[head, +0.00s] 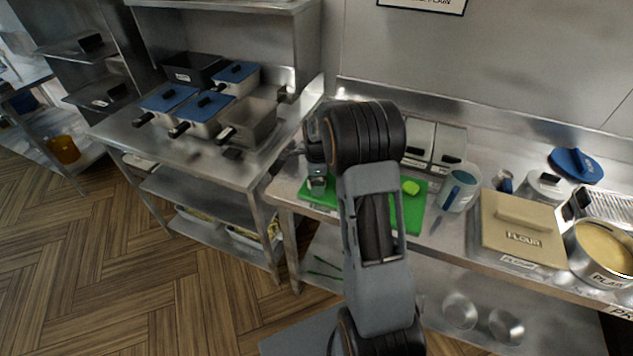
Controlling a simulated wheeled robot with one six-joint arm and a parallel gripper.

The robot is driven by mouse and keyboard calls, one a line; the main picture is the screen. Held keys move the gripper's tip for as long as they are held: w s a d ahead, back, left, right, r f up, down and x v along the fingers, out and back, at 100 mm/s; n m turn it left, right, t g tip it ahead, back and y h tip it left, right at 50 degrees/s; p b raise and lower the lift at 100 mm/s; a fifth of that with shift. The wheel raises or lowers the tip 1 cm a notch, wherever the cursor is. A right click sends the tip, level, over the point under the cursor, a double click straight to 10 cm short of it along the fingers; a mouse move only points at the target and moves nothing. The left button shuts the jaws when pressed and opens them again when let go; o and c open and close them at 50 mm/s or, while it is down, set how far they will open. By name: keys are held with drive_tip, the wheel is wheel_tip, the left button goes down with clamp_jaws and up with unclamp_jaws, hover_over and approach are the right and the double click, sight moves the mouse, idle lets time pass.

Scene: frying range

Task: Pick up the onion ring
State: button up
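I cannot make out an onion ring in the head view. A green cutting board (413,213) lies on the steel counter, and my arm hides its middle. A small bright green item (411,187) lies on the board, right of my arm. My gripper (317,185) points down over the left end of the board, partly hidden behind my arm. Its fingers are too small and dark to tell whether they are open or hold anything.
A blue-grey mug (460,190) stands right of the board, then a flour container (522,226) and a pot of yellowish batter (603,247). Blue-lidded fryer containers (203,113) stand on the left counter. Green tongs (326,268) lie on the lower shelf.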

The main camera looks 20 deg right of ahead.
drive_tip(key=shift+f, duration=0.3)
drive_tip(key=c, duration=0.8)
drive_tip(key=shift+r, duration=0.15)
